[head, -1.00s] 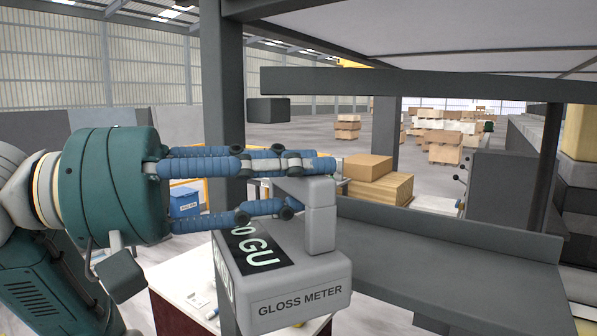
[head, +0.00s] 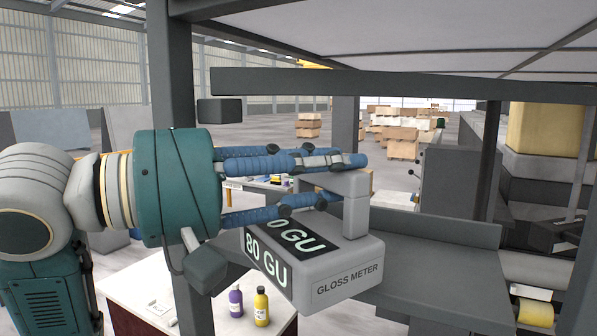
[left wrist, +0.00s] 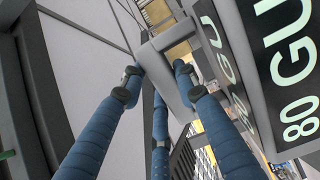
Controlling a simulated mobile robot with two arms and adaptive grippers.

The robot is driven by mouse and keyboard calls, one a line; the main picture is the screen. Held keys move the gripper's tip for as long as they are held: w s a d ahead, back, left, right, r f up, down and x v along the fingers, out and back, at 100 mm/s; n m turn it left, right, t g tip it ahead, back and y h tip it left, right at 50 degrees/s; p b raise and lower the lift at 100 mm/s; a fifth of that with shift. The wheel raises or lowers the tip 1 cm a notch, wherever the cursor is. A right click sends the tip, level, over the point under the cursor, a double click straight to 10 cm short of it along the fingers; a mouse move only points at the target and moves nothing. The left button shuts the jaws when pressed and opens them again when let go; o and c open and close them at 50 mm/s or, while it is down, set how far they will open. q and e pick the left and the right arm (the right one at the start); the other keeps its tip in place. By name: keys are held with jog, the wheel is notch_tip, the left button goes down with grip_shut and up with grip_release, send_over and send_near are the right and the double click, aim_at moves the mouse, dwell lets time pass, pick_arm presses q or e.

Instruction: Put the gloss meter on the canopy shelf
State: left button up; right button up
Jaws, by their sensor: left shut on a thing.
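The gloss meter (head: 347,270) is a grey box with a dark "80 GU" display and a handle on top. My left gripper (head: 340,180) is shut on that handle and holds the meter tilted in the air. In the left wrist view, the fingers (left wrist: 158,82) lie about the grey handle, with the meter's display (left wrist: 285,65) at right. The canopy shelf (head: 440,275) is a dark grey flat surface with a raised back edge, under a canopy roof (head: 430,35). The meter overlaps the shelf's left part in the picture; I cannot tell how high above it hangs. My right gripper is out of view.
A dark post (head: 174,90) stands behind my left gripper, and a beam (head: 380,84) crosses above it. Below left, a white table (head: 140,285) bears a purple bottle (head: 236,300) and a yellow bottle (head: 261,305). The shelf's visible surface right of the meter is bare.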

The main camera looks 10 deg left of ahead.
pick_arm(q)
jog(key=f+x, duration=0.2)
jog(key=x, duration=1)
jog(key=shift+w+d+b, duration=0.2)
jog(key=shift+d+b, duration=0.1)
jog(key=shift+b, duration=0.15)
